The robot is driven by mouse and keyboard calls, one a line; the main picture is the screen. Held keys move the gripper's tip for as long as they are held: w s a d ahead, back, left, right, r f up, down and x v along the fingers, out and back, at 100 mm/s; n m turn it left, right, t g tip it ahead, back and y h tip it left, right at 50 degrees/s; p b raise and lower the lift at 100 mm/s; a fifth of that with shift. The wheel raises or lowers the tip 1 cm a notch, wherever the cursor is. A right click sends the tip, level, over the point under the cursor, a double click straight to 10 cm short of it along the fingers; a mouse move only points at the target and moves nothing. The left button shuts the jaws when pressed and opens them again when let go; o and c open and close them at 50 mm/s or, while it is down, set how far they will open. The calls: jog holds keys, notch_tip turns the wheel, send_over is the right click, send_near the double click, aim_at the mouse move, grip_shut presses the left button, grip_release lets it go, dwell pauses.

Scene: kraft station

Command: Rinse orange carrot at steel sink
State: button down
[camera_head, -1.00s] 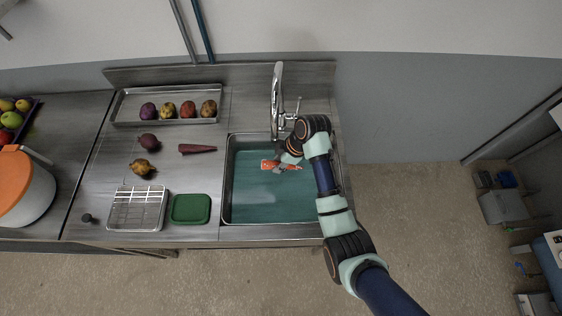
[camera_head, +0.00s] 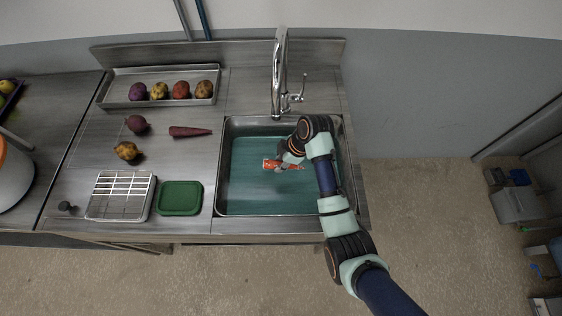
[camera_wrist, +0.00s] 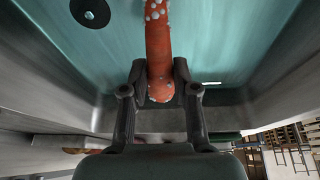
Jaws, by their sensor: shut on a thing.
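The orange carrot (camera_head: 271,165) is over the water-filled steel sink (camera_head: 222,190), in the upper middle of the basin. My gripper (camera_head: 283,167) is shut on it. In the wrist view the carrot (camera_wrist: 158,45) shows pale droplets or spots on its skin, and the fingers of my gripper (camera_wrist: 160,84) close on its blunt end from both sides. The chrome faucet (camera_head: 279,75) stands behind the sink, up and left of my wrist. I cannot tell whether water runs or whether the carrot touches the water. A round dark drain (camera_wrist: 90,12) shows in the wrist view.
Left of the sink lie a dark purple carrot (camera_head: 190,132), a purple root (camera_head: 137,124) and a brown-yellow root (camera_head: 127,151). A wire rack (camera_head: 121,196) and green board (camera_head: 180,198) sit in front. A metal tray (camera_head: 120,78) holds several roots behind.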

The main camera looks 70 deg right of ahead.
notch_tip(320, 180, down, 6)
jog(key=b, duration=0.5)
jog(key=shift+r, duration=0.1)
